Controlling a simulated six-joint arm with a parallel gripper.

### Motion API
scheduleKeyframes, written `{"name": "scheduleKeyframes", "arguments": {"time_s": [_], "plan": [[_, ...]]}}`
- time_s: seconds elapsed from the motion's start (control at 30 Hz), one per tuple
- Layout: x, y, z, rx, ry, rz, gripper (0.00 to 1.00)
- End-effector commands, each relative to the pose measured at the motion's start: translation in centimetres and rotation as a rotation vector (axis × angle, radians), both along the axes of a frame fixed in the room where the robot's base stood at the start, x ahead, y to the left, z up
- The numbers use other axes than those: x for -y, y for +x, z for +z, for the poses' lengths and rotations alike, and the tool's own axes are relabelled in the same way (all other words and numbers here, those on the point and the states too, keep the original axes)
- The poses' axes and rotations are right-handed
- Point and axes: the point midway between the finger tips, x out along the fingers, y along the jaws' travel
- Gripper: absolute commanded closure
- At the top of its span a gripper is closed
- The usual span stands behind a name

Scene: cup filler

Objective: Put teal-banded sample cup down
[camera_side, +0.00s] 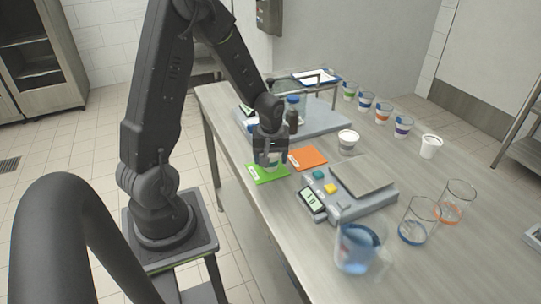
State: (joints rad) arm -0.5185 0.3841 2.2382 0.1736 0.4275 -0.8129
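My gripper (270,158) points down over the green card (266,174) near the table's left edge. A pale, clear cup (270,160) shows between its fingers, and the gripper looks shut on it. The cup is low, at or just above the green card; I cannot tell whether its base touches. The fingers cover much of it, and its band colour is too small to make out. An orange card (309,159) lies just to the right of the green one.
A scale (362,178) and blue-tinted pitcher (360,250) stand nearer the camera, beside two ringed glasses (418,222). White cups (348,142) and a row of banded cups (384,111) stand right and behind. A grey tray (322,122) with bottles is behind my gripper.

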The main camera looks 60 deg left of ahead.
Motion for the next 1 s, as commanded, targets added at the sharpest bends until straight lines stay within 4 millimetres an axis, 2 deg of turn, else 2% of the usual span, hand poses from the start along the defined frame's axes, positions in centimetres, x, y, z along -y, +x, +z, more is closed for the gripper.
{"name": "scheduleKeyframes", "arguments": {"time_s": [0.03, 0.2, 0.43, 0.57, 0.67, 1.0], "plan": [[0.0, 0.0, 0.0, 0.0, 0.0, 0.0, 0.24], [0.0, 0.0, 0.0, 0.0, 0.0, 0.0, 0.08], [0.0, 0.0, 0.1, 0.0, 0.0, 0.0, 0.08], [0.0, 0.0, 0.9, 0.003, 0.001, 0.001, 0.08], [0.2, 0.0, 2.3, 0.005, 0.002, 0.002, 0.08], [1.0, -0.4, 9.3, 0.005, 0.002, 0.0, 0.08]]}}
